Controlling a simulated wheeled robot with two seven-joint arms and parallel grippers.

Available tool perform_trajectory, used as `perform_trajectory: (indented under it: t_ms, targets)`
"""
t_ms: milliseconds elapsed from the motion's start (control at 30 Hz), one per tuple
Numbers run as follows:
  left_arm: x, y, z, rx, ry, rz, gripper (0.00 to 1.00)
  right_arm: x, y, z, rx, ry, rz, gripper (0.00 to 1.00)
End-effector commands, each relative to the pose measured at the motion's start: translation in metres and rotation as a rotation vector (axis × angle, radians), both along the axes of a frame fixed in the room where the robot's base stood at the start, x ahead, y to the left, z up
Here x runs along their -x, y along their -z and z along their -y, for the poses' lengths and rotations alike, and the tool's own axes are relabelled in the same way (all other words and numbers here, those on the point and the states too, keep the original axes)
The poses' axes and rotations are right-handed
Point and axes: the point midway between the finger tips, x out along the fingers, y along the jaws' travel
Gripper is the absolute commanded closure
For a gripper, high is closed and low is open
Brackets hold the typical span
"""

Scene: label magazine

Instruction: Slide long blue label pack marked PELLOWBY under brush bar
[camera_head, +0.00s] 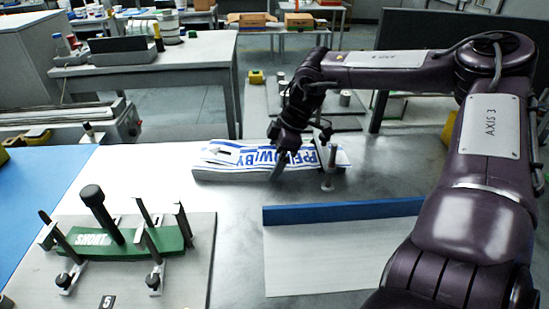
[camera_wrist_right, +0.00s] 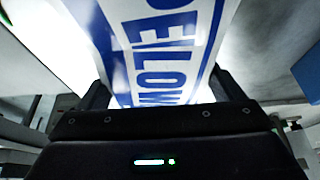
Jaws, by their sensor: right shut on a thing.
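The PELLOWBY label pack (camera_head: 235,156) is long and white with blue print and a blue border. In the head view it lies on a low grey block (camera_head: 225,176) at the middle of the table, its lettering upside down. My right gripper (camera_head: 280,168) reaches down over it from the right, hiding part of its middle. In the right wrist view the pack (camera_wrist_right: 158,50) runs between the two dark fingers, and the gripper is shut on it. I cannot make out a brush bar for certain. My left gripper is not in view.
A green pack marked SHORT (camera_head: 92,240) sits among black posts on a grey plate (camera_head: 190,285) at front left. A blue bar (camera_head: 340,210) edges a pale board (camera_head: 340,260) at front centre. A metal post (camera_head: 328,170) stands at the pack's right end.

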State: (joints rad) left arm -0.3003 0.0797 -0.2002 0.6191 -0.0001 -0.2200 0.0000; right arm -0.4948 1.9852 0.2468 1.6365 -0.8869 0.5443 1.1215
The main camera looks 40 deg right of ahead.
Motion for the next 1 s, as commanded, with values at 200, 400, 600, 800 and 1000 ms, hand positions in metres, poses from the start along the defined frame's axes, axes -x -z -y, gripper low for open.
perform_trajectory:
  t_ms: [200,400,600,800,1000]
  targets:
    - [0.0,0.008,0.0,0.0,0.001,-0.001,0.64,-0.004,0.0,-0.004,0.0,-0.001,0.003,0.61]
    - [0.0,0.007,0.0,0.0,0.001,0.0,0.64,-0.005,-0.001,-0.005,0.0,0.0,0.003,0.61]
    - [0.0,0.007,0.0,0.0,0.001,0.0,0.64,-0.004,-0.001,-0.004,0.0,-0.001,0.002,0.0]
    - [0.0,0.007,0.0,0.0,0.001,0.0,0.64,-0.003,-0.002,-0.003,0.0,0.001,0.0,0.0]
    - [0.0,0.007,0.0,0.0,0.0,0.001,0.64,0.002,-0.028,0.004,-0.001,0.002,0.005,0.0]
